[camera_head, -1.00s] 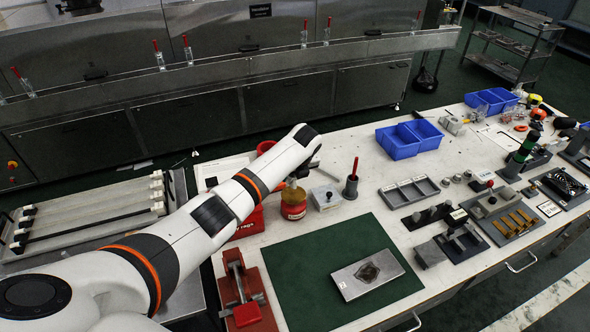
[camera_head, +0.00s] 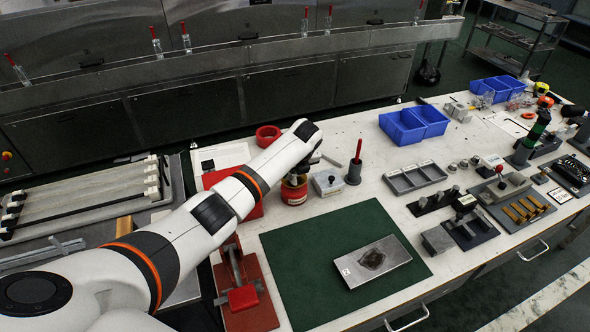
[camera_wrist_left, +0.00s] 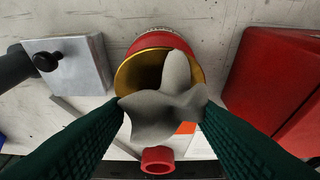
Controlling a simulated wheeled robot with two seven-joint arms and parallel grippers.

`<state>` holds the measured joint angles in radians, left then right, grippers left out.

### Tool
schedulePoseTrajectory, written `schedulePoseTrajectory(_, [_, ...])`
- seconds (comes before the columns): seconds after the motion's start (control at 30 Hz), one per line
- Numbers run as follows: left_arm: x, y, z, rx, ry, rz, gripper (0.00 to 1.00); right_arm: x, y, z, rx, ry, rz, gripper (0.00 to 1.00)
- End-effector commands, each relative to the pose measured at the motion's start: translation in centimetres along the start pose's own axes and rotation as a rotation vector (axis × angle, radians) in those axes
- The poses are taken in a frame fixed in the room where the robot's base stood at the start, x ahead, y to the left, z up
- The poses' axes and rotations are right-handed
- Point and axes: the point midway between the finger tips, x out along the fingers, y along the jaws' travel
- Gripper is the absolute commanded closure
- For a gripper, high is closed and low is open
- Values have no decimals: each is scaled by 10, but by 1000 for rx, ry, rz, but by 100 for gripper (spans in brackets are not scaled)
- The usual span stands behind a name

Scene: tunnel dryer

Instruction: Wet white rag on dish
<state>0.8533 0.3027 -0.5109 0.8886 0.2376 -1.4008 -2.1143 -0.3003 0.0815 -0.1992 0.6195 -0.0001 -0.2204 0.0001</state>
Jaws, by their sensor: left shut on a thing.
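My left gripper (camera_wrist_left: 162,112) is shut on the whitish-grey rag (camera_wrist_left: 172,100). In the left wrist view the crumpled rag sticks up between the green fingertips, over the mouth of a round red can with a brass-coloured dish (camera_wrist_left: 140,75). I cannot tell whether the rag touches the dish. In the head view the red can (camera_head: 294,193) stands on the bench under the end of my left arm, which hides most of its top and the fingers. The rag cannot be made out there.
A grey lidded box with a black knob (camera_head: 328,182) and a grey holder with a red-handled tool (camera_head: 354,171) stand right of the can. A red box (camera_wrist_left: 278,85) is on its other side. The green mat (camera_head: 310,270) holds a stained metal plate (camera_head: 388,256).

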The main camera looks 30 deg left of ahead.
Motion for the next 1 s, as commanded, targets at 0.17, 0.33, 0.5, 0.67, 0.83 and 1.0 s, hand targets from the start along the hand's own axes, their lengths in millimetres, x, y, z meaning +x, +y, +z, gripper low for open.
schedulePoseTrajectory(0.17, [0, 0, 0, 0, 0, 0, 67, 0, 2, 0, 0, 0, 2, 64])
schedulePoseTrajectory(0.33, [0, 0, 0, 0, 0, 0, 67, 0, 3, 1, 1, -1, 4, 64])
schedulePoseTrajectory(0.5, [0, 0, 0, 0, 0, 0, 67, 0, 4, 1, 0, -1, 4, 64])
schedulePoseTrajectory(0.67, [2, 0, 1, 0, 0, 0, 67, 1, 4, 1, 0, -1, 4, 64])
schedulePoseTrajectory(0.83, [4, 0, 2, 0, 0, 0, 67, 2, 3, 1, 0, -1, 4, 64])
schedulePoseTrajectory(1.0, [6, 0, 2, 0, 0, 0, 67, 3, 3, 0, 0, -2, 4, 64])
